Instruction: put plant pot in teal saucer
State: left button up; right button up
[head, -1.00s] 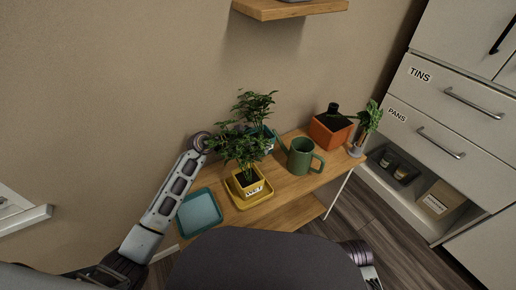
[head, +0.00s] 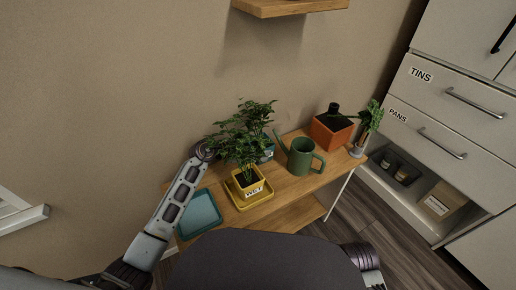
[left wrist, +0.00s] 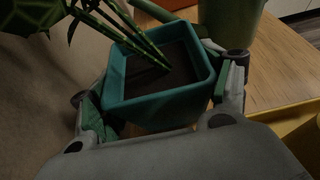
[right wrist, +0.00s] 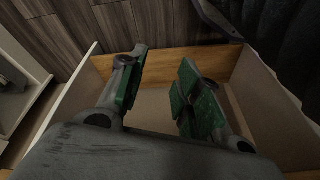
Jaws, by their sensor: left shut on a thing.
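A teal square pot (left wrist: 160,108) with dark soil and green stems sits between the fingers of my left gripper (left wrist: 158,92), which is shut on it. In the head view the pot (head: 267,153) is partly hidden behind the yellow-potted plant, and its leaves (head: 256,115) overlap that plant. Whether its base touches the table cannot be told. The square teal saucer (head: 200,213) lies empty at the table's left end, apart from the pot. My right gripper (right wrist: 158,85) is open and empty in the right wrist view.
A yellow pot (head: 249,186) with a plant stands in a yellow saucer (head: 240,203) beside the teal saucer. A green watering can (head: 301,157), an orange pot (head: 328,134) and a small plant (head: 369,118) stand to the right on the wooden table (head: 290,187).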

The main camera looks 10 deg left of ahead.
pick_arm(q)
jog(key=o, duration=1.3)
jog(key=shift+f, duration=0.1)
jog(key=shift+o, duration=0.9)
pick_arm(e)
jog(key=shift+w+r, duration=0.1)
jog(key=shift+w+r, duration=0.1)
jog(key=shift+r, duration=0.05)
pick_arm(q)
jog(key=shift+r, duration=0.2)
jog(key=shift+v, duration=0.95)
jog(key=p+v, duration=0.2)
jog(key=v, duration=0.8)
pick_arm(e)
jog(key=f, duration=0.3)
jog(key=shift+s+d+f+g, duration=0.3)
jog(key=shift+g, duration=0.1)
jog(key=shift+w+r, duration=0.1)
jog(key=shift+r, duration=0.05)
